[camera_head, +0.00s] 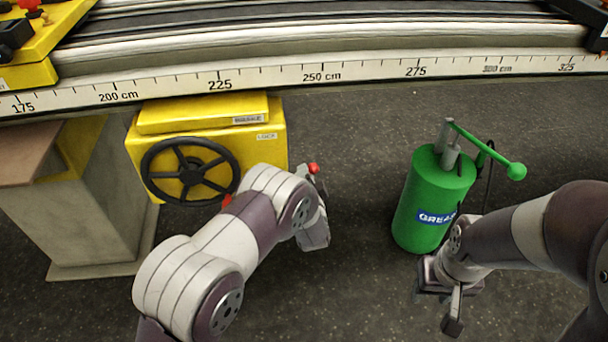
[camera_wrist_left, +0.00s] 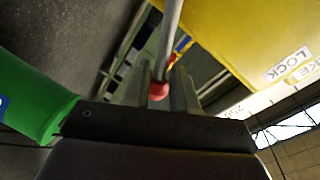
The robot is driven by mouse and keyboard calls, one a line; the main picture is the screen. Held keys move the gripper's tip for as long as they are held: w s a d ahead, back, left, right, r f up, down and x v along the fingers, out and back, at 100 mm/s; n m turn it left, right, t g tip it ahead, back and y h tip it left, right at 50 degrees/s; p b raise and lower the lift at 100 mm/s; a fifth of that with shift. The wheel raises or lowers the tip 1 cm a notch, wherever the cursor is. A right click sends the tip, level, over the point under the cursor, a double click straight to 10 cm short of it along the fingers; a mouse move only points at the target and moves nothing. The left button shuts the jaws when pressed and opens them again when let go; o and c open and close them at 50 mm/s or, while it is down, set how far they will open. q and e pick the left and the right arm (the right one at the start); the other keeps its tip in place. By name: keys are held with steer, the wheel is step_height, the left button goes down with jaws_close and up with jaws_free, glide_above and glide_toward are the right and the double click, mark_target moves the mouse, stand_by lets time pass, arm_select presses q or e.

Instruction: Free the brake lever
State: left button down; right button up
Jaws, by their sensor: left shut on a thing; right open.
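The brake lever is a grey rod with a red knob (camera_head: 313,168), showing beside the right side of the yellow housing (camera_head: 272,150). In the left wrist view the lever's rod (camera_wrist_left: 171,35) runs down between the fingers to the red knob. My left gripper (camera_wrist_left: 161,80) is shut on the lever near its knob. In the head view my left wrist hides most of the rod. The housing also shows in the left wrist view with a LOCK label (camera_wrist_left: 290,64). My right gripper (camera_head: 442,302) is open and empty, low in front of the green grease drum (camera_head: 418,208).
A black handwheel (camera_head: 190,171) is on the housing's front. A rail with a centimetre scale (camera_head: 365,73) crosses above. The grease drum has a green pump handle (camera_head: 485,150) sticking out rightward. A grey pedestal (camera_head: 85,220) stands at left. The dark floor between housing and drum is clear.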

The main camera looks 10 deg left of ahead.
arm_select(q)
steer(key=shift+d+r, duration=0.15)
steer(key=shift+d, duration=0.15)
steer(key=c, duration=1.1)
jaws_free()
steer(key=shift+o, duration=1.2)
steer(key=shift+d, duration=0.15)
steer(key=p+v, duration=0.4)
steer(key=v, duration=0.8)
steer(key=shift+s, duration=0.35)
